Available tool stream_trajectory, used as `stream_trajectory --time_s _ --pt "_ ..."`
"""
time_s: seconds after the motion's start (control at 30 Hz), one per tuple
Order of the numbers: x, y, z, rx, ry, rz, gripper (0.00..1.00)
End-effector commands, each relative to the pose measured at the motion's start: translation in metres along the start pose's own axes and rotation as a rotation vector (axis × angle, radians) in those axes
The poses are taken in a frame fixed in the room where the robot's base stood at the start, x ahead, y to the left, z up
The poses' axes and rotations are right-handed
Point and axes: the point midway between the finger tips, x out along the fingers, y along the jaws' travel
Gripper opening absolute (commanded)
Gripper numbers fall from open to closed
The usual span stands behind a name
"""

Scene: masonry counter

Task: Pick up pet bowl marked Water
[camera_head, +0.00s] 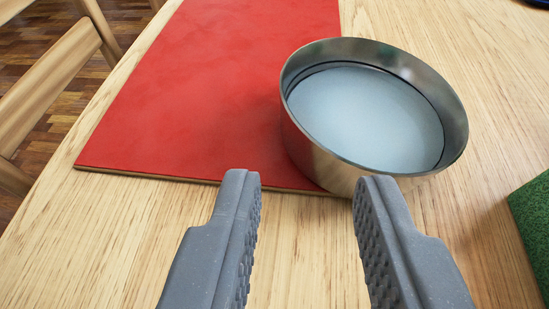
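A round metal bowl (330,172) stands in the upper right of the view, partly over the edge of a red board. Its inside is pale blue-grey, and no marking can be read on it. My gripper (306,180) is open and empty, with its two grey fingers pointing forward. The fingertips are just in front of the bowl's near side. The right fingertip overlaps the bowl's lower edge in the picture; I cannot tell whether they touch. The left fingertip is left of the bowl.
The red board (200,85) lies flat on a light wooden table (120,245). A green block (532,222) is at the right edge. A wooden chair (45,85) stands beyond the table's left edge. Something dark shows at the top right corner. Bare table lies between the bowl and the green block.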

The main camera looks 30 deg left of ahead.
Motion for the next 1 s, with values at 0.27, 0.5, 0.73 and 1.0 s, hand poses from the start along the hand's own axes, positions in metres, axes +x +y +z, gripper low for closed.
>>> stream_trajectory --time_s 0.27,0.5,0.73,1.0 --pt "0.030 -0.008 0.006 0.009 0.011 -0.021 0.28" --pt "0.070 -0.009 0.007 0.009 0.006 -0.020 0.28" --pt "0.087 -0.007 0.005 0.010 0.008 -0.017 0.28" --pt "0.116 -0.009 0.005 0.010 0.009 -0.020 0.28"
